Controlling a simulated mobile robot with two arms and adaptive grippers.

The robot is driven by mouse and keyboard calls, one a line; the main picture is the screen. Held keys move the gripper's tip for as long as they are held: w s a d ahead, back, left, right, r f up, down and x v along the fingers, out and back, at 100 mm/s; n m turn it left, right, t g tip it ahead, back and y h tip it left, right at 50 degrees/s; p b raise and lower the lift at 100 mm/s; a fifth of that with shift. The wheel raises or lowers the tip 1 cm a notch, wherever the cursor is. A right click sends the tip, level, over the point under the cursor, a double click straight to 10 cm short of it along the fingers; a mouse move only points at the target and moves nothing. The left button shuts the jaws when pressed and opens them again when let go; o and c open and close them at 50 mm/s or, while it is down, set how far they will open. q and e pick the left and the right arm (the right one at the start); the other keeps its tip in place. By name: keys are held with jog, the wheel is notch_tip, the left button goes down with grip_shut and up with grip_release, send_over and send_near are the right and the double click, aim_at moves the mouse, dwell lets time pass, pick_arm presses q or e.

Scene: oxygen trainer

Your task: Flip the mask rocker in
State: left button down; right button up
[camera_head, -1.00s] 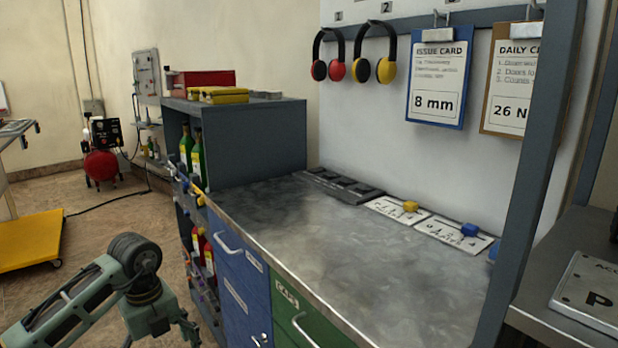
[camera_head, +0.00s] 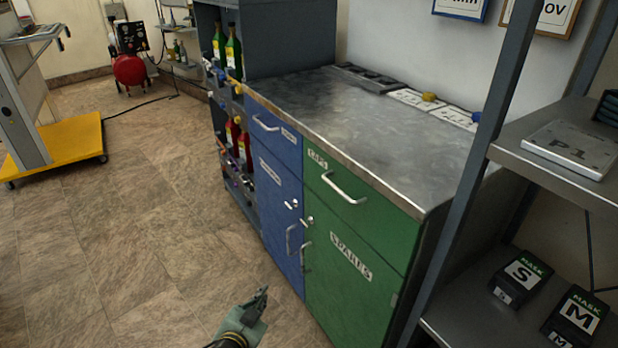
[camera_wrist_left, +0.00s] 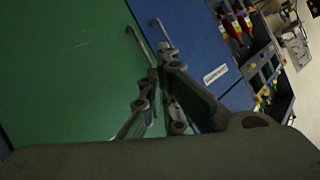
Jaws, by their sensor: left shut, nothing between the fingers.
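My left gripper (camera_head: 258,300) is low in the head view, in front of the green and blue cabinet doors, shut and empty. In the left wrist view its fingers (camera_wrist_left: 158,80) are together, with the green door (camera_wrist_left: 60,75) and the blue door (camera_wrist_left: 205,45) beyond. I cannot tell whether the fingertips touch a door handle there. My right gripper is not in view.
A metal-topped cabinet (camera_head: 335,115) fills the middle. At right a shelf unit (camera_head: 495,155) holds a P1 plate (camera_head: 570,148) and black mask boxes marked S (camera_head: 520,280) and M (camera_head: 577,315). A yellow cart (camera_head: 65,145) stands far left. The floor (camera_head: 120,240) at left is clear.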

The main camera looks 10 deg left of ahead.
pick_arm(q)
jog(key=s+f+n+g, duration=0.1)
jog(key=s+f+g, duration=0.2)
jog(key=s+f, duration=0.3)
jog(key=s+f+n+g, duration=0.1)
jog(key=s+f+g, duration=0.3)
jog(key=s, duration=0.9)
jog(key=s+f+n+g, duration=0.1)
jog(key=s+f+g, duration=0.2)
jog(key=s+f, duration=0.5)
jog(key=shift+s+d+f+g, duration=0.2)
jog(key=shift+s+f+g, duration=0.15)
jog(key=shift+s, duration=0.65)
